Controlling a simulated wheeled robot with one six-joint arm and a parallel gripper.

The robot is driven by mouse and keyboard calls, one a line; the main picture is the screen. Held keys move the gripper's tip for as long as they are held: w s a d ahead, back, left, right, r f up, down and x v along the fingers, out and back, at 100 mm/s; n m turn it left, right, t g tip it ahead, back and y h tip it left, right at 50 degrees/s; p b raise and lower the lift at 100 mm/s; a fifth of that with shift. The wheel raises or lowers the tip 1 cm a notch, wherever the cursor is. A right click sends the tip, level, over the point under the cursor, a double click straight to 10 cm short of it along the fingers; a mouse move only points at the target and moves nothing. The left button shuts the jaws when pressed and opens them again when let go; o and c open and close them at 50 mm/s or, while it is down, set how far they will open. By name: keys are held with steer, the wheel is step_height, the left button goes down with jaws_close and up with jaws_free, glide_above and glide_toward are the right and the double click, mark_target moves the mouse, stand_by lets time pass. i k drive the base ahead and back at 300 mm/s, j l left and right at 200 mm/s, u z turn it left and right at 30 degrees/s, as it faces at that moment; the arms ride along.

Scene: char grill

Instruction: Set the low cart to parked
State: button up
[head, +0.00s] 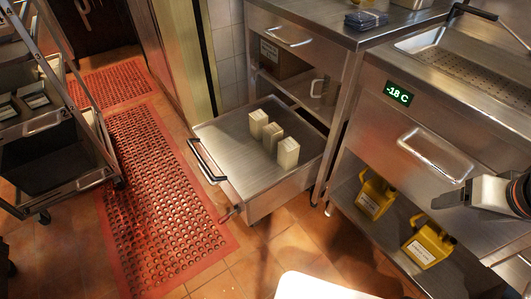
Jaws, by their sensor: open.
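What I take to be the low cart (222,142) is a low steel unit with a flat top in the middle of the head view. It stands out from under the steel counter, over the floor. A black bar handle (205,162) is on its left end. Three cream blocks stand upright on its top: one at the back (258,124), one in the middle (272,137) and one at the front (288,153). My gripper (468,194) is at the right edge, well to the right of the cart, open and touching nothing that I can see. Its far part is cut off.
A red perforated mat (160,190) lies left of the cart. A wheeled shelf rack (75,185) stands at the far left. Bare tile lies in front.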

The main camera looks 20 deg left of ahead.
mark_target(259, 185)
steer(key=u, duration=1.25)
steer(key=i+l+u, duration=0.3)
steer(key=l+u, duration=0.25)
steer(key=i+l, duration=0.05)
